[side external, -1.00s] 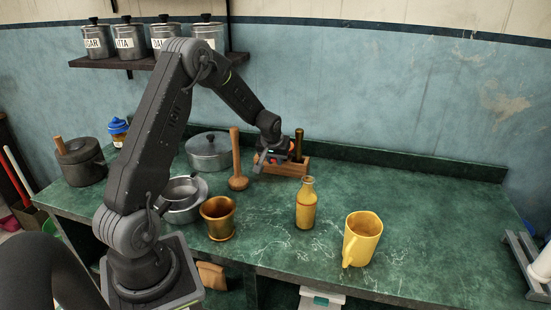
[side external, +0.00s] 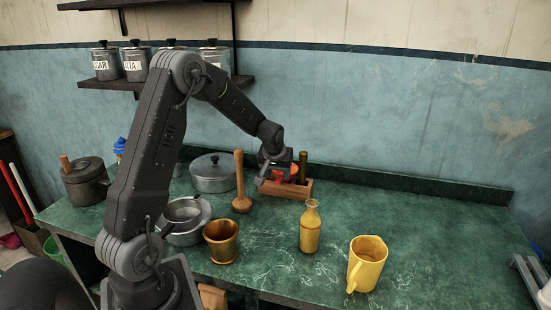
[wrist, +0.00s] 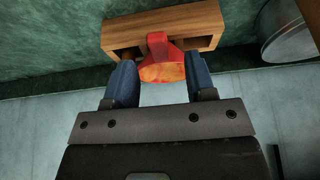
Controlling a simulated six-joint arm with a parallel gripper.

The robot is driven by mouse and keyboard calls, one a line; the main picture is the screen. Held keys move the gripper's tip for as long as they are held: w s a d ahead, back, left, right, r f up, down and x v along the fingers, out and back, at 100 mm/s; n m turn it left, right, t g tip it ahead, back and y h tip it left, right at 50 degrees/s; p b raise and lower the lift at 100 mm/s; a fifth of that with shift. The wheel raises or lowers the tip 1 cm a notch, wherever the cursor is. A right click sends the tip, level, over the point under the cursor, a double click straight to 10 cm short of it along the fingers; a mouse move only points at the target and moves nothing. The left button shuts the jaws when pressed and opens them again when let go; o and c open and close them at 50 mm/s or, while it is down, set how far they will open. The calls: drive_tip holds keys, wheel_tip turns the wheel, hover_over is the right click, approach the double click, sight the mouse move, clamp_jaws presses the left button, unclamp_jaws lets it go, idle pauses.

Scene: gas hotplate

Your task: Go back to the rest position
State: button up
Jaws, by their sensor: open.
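My gripper (side external: 272,178) is at the small wooden box at the back of the counter, just left of and above it. In the wrist view the two blue-grey fingers of my gripper (wrist: 160,72) are spread apart. A red piece with a mottled orange end (wrist: 162,72) shows between the fingers, with a gap on each side. It stands at the wooden box (wrist: 205,22), which has dark openings. The side view also shows the wooden box (side external: 297,193) with the red piece partly hidden by my gripper.
A wooden pestle (side external: 241,195), a lidded pot (side external: 213,175) and a brass cup (side external: 221,243) stand left of the box. A yellow bottle (side external: 310,235) and a yellow mug (side external: 367,270) stand in front. Shelf jars (side external: 137,65) are behind my arm. The right back counter is clear.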

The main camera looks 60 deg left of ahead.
drive_tip(key=v, duration=0.9)
drive_tip(key=s+d+r+m+t+h, duration=0.1)
drive_tip(key=s+d+r+m, duration=0.2)
drive_tip(key=d, duration=0.4)
drive_tip(key=s+d+r+m, duration=0.1)
drive_tip(key=s+d+r, duration=0.25)
drive_tip(key=d, duration=0.35)
drive_tip(key=s+d+r+m+t+h, duration=0.1)
drive_tip(key=s+d+m, duration=0.4)
drive_tip(key=s+d, duration=0.7)
drive_tip(key=shift+s+d+r+h, duration=0.3)
drive_tip(key=shift+s+h, duration=0.4)
drive_tip(key=shift+s, duration=0.15)
